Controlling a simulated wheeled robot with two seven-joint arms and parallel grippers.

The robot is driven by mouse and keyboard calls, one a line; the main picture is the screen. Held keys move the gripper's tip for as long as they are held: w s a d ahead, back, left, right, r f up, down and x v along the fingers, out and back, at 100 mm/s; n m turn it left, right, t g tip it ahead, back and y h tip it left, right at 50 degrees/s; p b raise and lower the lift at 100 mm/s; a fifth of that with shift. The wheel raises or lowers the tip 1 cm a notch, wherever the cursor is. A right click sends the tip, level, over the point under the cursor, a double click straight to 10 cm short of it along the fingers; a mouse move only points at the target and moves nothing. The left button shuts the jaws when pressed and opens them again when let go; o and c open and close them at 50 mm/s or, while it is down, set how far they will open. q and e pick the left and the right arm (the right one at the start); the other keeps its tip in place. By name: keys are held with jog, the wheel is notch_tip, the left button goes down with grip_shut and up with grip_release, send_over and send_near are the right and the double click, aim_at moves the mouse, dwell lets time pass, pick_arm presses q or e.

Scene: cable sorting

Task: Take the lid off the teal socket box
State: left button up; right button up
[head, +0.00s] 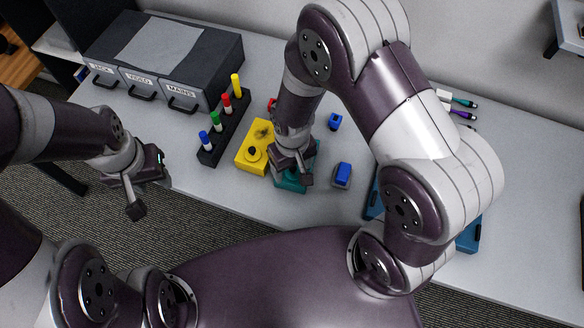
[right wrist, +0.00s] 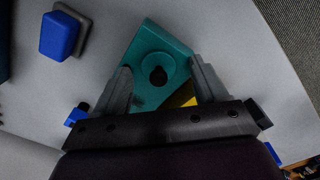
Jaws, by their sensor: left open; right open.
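The teal socket box (head: 289,185) sits on the table below my right gripper (head: 293,165), which hides much of it in the head view. In the right wrist view the teal box (right wrist: 151,38) shows a round teal lid (right wrist: 158,60) with a black knob (right wrist: 158,75) on it. The fingers of my right gripper (right wrist: 161,68) are open, one on each side of the lid and knob. Whether they touch the lid cannot be told. My left gripper (head: 147,183) is open and empty, off the table's front edge at the left.
A yellow box (head: 248,162) with a black knob stands just left of the teal box. A black rack (head: 222,135) of coloured plugs and grey labelled drawers (head: 165,60) stand further left. A blue block on a grey base (head: 342,174) is to the right.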

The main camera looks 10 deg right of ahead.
jog(key=shift+w+a, duration=0.1)
jog(key=shift+a, duration=0.05)
jog(key=shift+d, duration=0.3)
jog(key=c, duration=1.1)
jog(key=shift+a, duration=0.15)
jog(key=shift+r, duration=0.1)
